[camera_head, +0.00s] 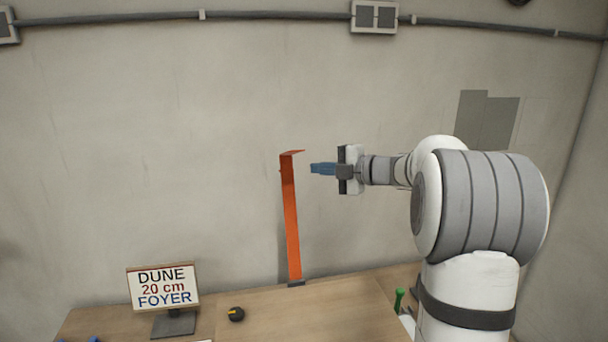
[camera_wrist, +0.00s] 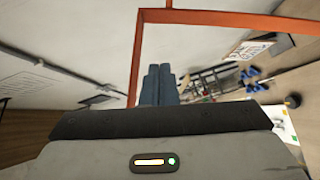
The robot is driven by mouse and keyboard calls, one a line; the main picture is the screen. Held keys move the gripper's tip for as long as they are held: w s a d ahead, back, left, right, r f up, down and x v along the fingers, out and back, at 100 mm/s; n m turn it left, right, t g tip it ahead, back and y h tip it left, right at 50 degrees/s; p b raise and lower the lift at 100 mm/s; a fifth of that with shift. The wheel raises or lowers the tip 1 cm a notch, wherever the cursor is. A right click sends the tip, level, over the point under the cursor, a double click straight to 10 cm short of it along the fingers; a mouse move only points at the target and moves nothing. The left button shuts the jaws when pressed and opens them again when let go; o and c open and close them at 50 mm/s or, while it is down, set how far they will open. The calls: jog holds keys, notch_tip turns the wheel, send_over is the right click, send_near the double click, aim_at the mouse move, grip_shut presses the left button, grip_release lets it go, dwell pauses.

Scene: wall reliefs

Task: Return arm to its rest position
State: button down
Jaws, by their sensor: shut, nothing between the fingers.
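My gripper (camera_head: 318,169) is at the end of my arm, raised in front of the wall, pointing left. Its blue fingers are together with nothing between them; they also show in the wrist view (camera_wrist: 158,85). A tall orange upright (camera_head: 291,220) with a short bent top stands on the table just left of the fingertips in the head view. The fingers look apart from it there. In the wrist view the orange piece (camera_wrist: 225,19) runs across the top and down beside the fingers.
A sign reading "DUNE 20 cm FOYER" (camera_head: 163,287) stands on the wooden table (camera_head: 310,312). A black and yellow round item (camera_head: 236,314) lies right of it. A green-handled item (camera_head: 399,300) is near my arm. Grey patches (camera_head: 486,122) mark the wall. Open air lies above the table's left side.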

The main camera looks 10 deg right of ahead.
notch_tip(320, 180, up, 5)
jog(key=s+d+m+t+h, duration=0.3)
jog(key=m+t+h, duration=0.2)
jog(key=m+h, duration=0.4)
jog(key=s+d+f+m+g+h, duration=0.1)
jog(key=s+f+m+g+h, duration=0.1)
jog(key=s+f+m+h, duration=0.45)
jog(key=s+a+f+m+g+y, duration=0.1)
jog(key=s+a+f+m+g, duration=0.2)
jog(key=s, duration=0.6)
jog(key=s+a+f+m+g+y, duration=0.1)
jog(key=s+a+f+m+g, duration=0.2)
jog(key=s+f, duration=0.4)
jog(key=s+a+f+m+g+y, duration=0.2)
jog(key=s+f+g, duration=0.3)
jog(key=s, duration=0.6)
jog(key=shift+a+f+m, duration=0.4)
jog(key=shift+a+m, duration=0.3)
jog(key=shift+m, duration=0.15)
jog(key=shift+s, duration=0.1)
